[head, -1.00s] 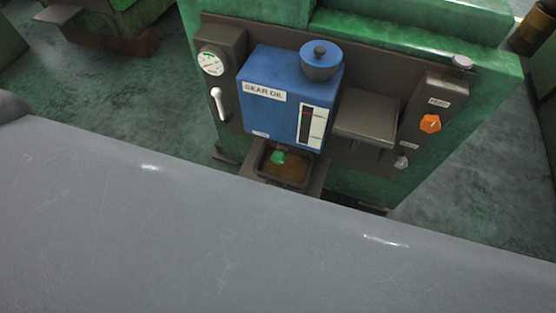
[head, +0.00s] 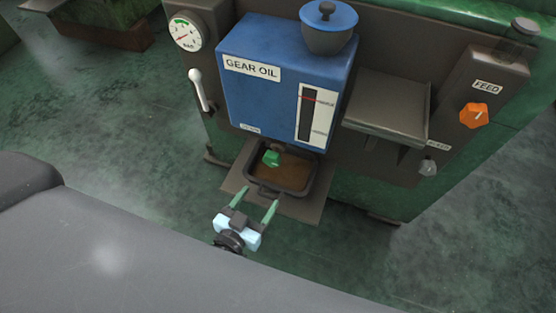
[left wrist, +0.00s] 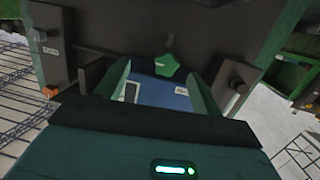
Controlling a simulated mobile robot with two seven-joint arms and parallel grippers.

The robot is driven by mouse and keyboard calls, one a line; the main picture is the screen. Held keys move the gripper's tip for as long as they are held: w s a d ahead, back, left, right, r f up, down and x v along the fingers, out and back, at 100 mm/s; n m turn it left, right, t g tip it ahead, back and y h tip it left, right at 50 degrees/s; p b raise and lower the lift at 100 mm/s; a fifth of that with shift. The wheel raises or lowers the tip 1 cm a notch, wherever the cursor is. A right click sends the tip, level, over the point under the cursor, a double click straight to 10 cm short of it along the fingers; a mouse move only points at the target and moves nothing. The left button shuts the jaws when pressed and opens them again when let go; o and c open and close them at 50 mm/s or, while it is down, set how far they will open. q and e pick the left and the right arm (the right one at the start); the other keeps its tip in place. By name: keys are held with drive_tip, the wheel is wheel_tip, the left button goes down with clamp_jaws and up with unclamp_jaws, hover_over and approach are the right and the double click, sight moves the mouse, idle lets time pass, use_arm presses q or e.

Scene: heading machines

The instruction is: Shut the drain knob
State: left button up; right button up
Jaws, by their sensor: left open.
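The drain knob (head: 271,158) is a small green knob under the blue gear oil box (head: 280,85), above a tray of brown liquid. In the left wrist view the knob (left wrist: 167,64) is a green star shape, ahead of my fingers and roughly midway between them. My left gripper (head: 255,201) is open and empty, a little in front of the tray and short of the knob. Its green fingers show apart in the left wrist view (left wrist: 160,85). The knob's shaft is hidden. My right gripper is not in view.
The drip tray (head: 311,187) sits on a small shelf below the box. A gauge (head: 186,33) and white lever (head: 199,90) are on the left. A grey shelf (head: 388,104), an orange feed knob (head: 474,115) and a grey knob (head: 428,167) are on the right.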

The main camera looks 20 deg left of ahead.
sight(271, 163)
use_arm(q)
drive_tip(key=shift+n+t+y, duration=0.5)
drive_tip(key=shift+t+y, duration=0.3)
drive_tip(key=shift+t, duration=0.1)
drive_tip(key=w, duration=0.2)
drive_tip(key=w+b, duration=0.1)
drive_tip(key=w, duration=0.1)
drive_tip(key=w+b, duration=0.1)
drive_tip(key=shift+w+a+r, duration=0.2)
drive_tip(key=shift+w+r, duration=0.05)
drive_tip(key=shift+w, duration=0.15)
drive_tip(key=shift+w+r, duration=0.2)
drive_tip(key=shift+w, duration=0.05)
drive_tip(key=shift+w+d+b, duration=0.1)
drive_tip(key=shift+w+b, duration=0.45)
drive_tip(key=shift+w, duration=3.35)
drive_tip(key=c, duration=1)
